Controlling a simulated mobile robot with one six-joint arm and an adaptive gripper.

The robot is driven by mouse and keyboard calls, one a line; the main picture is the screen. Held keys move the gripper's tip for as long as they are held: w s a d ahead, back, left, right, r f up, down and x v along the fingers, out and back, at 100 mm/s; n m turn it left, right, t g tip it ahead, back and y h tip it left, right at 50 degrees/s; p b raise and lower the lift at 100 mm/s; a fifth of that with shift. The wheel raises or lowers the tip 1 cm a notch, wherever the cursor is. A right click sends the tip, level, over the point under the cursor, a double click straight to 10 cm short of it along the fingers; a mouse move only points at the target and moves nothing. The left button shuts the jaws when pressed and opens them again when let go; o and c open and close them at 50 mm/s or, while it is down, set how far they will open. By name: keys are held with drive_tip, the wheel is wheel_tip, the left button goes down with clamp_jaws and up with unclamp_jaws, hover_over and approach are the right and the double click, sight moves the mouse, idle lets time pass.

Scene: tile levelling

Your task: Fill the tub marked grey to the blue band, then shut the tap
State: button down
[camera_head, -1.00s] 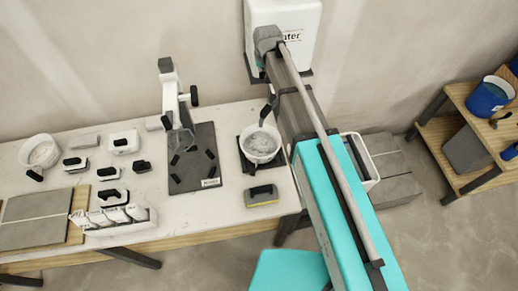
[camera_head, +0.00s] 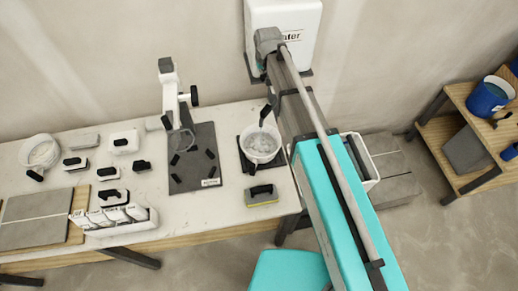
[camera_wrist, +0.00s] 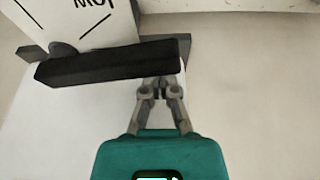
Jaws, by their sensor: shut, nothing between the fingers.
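A round white tub (camera_head: 261,148) stands on a dark pad (camera_head: 245,163) at the right end of the bench. Pale contents show inside it; I cannot make out a blue band or a grey marking. A dark spout-like piece (camera_head: 265,113) hangs over the tub. The white water tank (camera_head: 290,20) is on the wall above, partly behind my arm. In the wrist view, a black bar (camera_wrist: 105,63) crosses in front of the tank. My gripper (camera_wrist: 160,92) is shut and empty, its fingertips at the bar's right part; I cannot tell whether they touch.
A dark board with a stand (camera_head: 168,75) is left of the tub. A yellow-grey sponge float (camera_head: 262,195) lies in front of it. Another white tub (camera_head: 40,150) and several small white boxes are further left. A wooden shelf (camera_head: 460,185) with a blue bucket (camera_head: 489,95) stands at right.

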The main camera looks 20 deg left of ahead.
drive_tip(key=shift+s+d, duration=0.45)
drive_tip(key=shift+s, duration=0.3)
idle(0.8)
drive_tip(key=shift+r, duration=0.15)
drive_tip(key=shift+w+a+r+p, duration=0.1)
drive_tip(key=shift+w+r+p, duration=0.05)
drive_tip(key=shift+r+p, duration=1.1)
drive_tip(key=shift+w+a+r+p, duration=0.1)
drive_tip(key=shift+w+r+p, duration=0.05)
drive_tip(key=shift+r+p, duration=1.1)
drive_tip(key=shift+f, duration=0.1)
drive_tip(key=shift+d, duration=0.1)
hover_over(272, 89)
drive_tip(key=shift+s+d, duration=0.3)
drive_tip(key=shift+s, duration=0.05)
drive_tip(key=shift+f, duration=0.15)
drive_tip(key=shift+f+b, duration=2.45)
drive_tip(key=shift+b, duration=0.05)
